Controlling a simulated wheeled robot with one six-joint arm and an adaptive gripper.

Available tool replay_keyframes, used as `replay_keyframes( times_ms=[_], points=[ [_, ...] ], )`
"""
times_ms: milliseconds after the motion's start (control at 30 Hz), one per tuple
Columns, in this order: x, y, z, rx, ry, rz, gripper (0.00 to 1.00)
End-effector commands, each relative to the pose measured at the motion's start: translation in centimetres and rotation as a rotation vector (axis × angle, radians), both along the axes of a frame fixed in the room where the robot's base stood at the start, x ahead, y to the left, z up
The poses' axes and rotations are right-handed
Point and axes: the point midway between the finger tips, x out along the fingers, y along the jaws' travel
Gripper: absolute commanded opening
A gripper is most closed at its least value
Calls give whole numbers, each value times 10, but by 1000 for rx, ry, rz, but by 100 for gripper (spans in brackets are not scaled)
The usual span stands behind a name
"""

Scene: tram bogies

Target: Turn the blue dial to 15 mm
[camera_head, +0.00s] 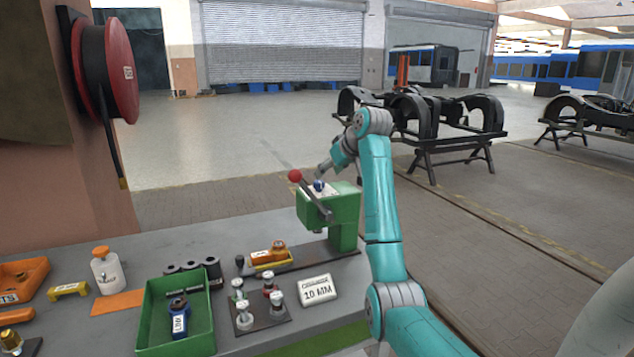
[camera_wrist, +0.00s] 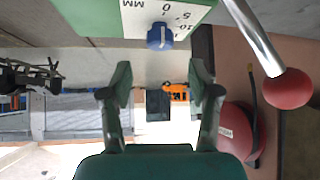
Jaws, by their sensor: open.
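The blue dial (camera_head: 319,186) sits on a white scale plate on top of a green machine (camera_head: 345,208). In the wrist view the dial (camera_wrist: 160,37) is upside down, beside the marks 0, 5, 10 and MM on the plate (camera_wrist: 190,18). I cannot tell which mark the dial points to. My gripper (camera_wrist: 161,78) is open and empty. Its fingers are apart from the dial, and the dial lies beyond and between the fingertips in that view. In the head view my gripper (camera_head: 323,170) is just above the dial, small and partly blended with it.
A lever with a red ball (camera_head: 294,176) stands close beside the dial. A white card (camera_head: 317,290) reading 10 MM lies on the grey bench (camera_head: 225,245). A green tray (camera_head: 154,300), gauges and a white bottle (camera_head: 106,272) are nearby. A red reel (camera_head: 118,72) hangs at left.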

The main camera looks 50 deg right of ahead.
Motion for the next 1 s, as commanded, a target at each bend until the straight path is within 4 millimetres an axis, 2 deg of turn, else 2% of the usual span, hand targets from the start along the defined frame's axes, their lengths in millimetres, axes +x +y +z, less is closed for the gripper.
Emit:
replay_keyframes(
  times_ms=[200,400,867,1000],
  points=[
    [27,-8,-29,3,1,2,61],
    [44,-15,-46,2,0,0,61],
    [51,-17,-54,0,-1,0,61],
    [51,-17,-54,0,-1,0,26]
  ],
)
